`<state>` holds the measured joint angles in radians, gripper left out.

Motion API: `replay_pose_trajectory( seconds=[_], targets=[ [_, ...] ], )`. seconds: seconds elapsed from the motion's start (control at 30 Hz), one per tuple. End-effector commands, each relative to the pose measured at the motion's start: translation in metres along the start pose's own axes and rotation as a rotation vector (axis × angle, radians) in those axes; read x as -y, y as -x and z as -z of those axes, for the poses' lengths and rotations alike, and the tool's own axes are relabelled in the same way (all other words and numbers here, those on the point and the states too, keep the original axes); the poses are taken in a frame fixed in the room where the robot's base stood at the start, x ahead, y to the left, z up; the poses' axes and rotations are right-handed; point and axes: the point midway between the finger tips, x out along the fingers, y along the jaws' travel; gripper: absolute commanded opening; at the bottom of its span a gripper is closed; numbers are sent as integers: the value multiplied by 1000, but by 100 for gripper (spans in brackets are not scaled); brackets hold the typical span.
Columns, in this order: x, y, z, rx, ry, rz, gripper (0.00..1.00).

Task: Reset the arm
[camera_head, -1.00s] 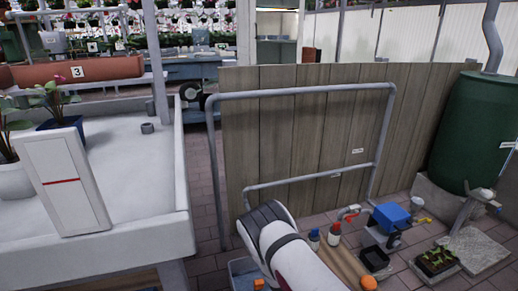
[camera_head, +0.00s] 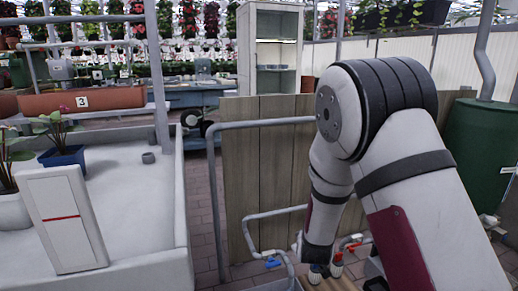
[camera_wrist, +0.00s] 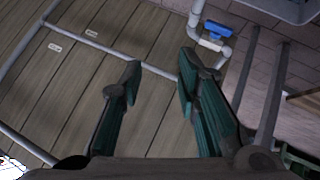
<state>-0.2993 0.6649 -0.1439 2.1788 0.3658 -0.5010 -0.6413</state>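My gripper (camera_wrist: 160,82) shows in the wrist view with its two dark green-padded fingers spread apart. Nothing is between the fingers. Beyond them are the wooden panel (camera_wrist: 150,25) with grey pipes and a blue-handled valve (camera_wrist: 212,30). In the head view my white arm is raised and bent on the right, in front of the panel (camera_head: 250,170).
A white-topped bench (camera_head: 130,190) with potted plants (camera_head: 62,150) and a white box (camera_head: 62,220) stands on the left. A green barrel (camera_head: 475,150) is at the right. A blue valve handle (camera_head: 273,262) and small bottles (camera_head: 336,264) are low, close to my arm.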

Motion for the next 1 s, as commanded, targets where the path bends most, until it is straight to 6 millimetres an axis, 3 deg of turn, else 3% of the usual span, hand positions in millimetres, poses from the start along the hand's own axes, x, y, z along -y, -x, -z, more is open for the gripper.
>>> replay_pose_trajectory(
  seconds=[0.2,0.47,0.77,1.0],
  targets=[
    [-12,66,16,65,-116,121,30],
    [-20,151,13,163,-216,242,30],
    [-26,256,-14,298,-296,336,30],
    [-27,339,-55,425,-345,365,30]
  ],
)
